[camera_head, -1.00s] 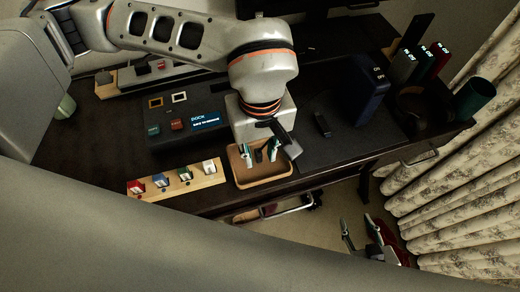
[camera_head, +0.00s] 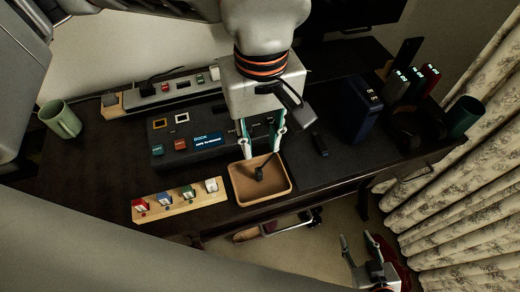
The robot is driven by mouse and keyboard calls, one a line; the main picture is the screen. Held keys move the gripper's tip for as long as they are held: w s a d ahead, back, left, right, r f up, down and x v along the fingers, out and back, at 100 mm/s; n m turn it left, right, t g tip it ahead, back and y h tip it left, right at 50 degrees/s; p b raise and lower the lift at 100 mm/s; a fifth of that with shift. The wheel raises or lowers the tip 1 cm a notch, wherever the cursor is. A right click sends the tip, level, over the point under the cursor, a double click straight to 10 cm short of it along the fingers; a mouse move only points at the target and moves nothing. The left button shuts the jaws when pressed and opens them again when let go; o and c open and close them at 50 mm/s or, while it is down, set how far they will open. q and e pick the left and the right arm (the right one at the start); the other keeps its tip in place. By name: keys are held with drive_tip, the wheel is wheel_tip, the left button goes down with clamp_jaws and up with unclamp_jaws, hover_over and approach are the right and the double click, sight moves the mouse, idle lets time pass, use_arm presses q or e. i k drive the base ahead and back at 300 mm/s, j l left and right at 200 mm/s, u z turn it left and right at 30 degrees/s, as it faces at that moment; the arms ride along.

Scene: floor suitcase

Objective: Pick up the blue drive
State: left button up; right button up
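A small blue piece (camera_head: 165,199) sits upright in a pale wooden rack (camera_head: 205,199) at the table's front edge, between a red and a green one; it is the likeliest blue drive. My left gripper (camera_head: 262,151) points down over the back of a tan tray (camera_head: 288,190), to the right of the rack. Its fingers are apart with nothing seen between them. A small black object (camera_head: 259,174) lies in the tray just below the fingers. My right gripper (camera_head: 356,238) is low at the bottom right, beyond the table's front, open and empty.
A dark dock (camera_head: 165,130) with a lit display stands behind the rack. A dark blue upright box (camera_head: 355,110) and several lit upright units stand at the right. A green mug (camera_head: 60,120) is at the left. A small black item (camera_head: 319,144) lies right of the tray.

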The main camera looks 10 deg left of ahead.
sight(353, 115)
drive_tip(key=k, duration=1)
